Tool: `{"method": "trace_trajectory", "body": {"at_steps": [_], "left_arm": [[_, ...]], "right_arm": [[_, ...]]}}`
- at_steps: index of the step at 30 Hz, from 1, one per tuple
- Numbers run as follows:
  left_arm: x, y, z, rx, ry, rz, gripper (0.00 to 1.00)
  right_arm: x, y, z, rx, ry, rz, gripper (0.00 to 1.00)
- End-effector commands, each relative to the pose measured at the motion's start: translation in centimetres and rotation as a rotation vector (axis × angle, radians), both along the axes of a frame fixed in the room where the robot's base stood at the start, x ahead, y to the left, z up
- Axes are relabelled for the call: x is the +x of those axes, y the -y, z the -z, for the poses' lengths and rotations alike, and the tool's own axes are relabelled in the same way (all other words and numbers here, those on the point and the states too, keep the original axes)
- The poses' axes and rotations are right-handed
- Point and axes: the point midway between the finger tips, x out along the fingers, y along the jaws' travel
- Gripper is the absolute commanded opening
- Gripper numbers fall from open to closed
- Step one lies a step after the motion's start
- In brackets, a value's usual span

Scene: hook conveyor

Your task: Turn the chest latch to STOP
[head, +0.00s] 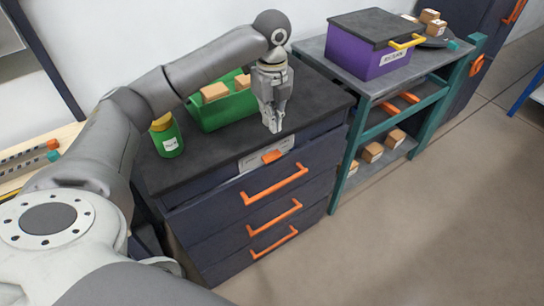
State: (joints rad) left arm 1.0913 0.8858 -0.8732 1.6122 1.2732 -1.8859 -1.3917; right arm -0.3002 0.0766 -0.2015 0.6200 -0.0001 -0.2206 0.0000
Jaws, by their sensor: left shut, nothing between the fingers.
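The chest (240,218) is a dark drawer unit with a black top and several orange bar handles. Its latch (272,157) is a small orange piece on a pale label plate (252,162) at the front, just below the top edge. The plate's lettering is too small to read, so I cannot tell the latch's setting. My left gripper (275,128) points down over the chest top's front edge, above the latch in the picture and apart from it. It is shut and empty. My right gripper is not in view.
A green bin (225,112) with cardboard boxes and a green jar (167,137) with a yellow lid stand on the chest top. To the right, a teal-framed shelf (345,150) carries a purple box (362,55). The floor in front is clear.

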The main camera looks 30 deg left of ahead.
Motion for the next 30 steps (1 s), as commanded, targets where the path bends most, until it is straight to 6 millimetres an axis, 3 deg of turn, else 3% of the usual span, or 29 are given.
{"method": "trace_trajectory", "body": {"at_steps": [7,21,30], "left_arm": [[0.0,0.0,1.9,0.001,-0.002,-0.003,0.00],[-0.1,0.0,11.3,0.000,-0.002,-0.003,0.00],[0.0,0.0,13.9,-0.001,0.002,-0.002,0.00]], "right_arm": [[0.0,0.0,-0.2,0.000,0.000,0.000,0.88],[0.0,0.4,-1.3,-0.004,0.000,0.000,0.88],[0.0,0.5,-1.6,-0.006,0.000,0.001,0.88]]}}
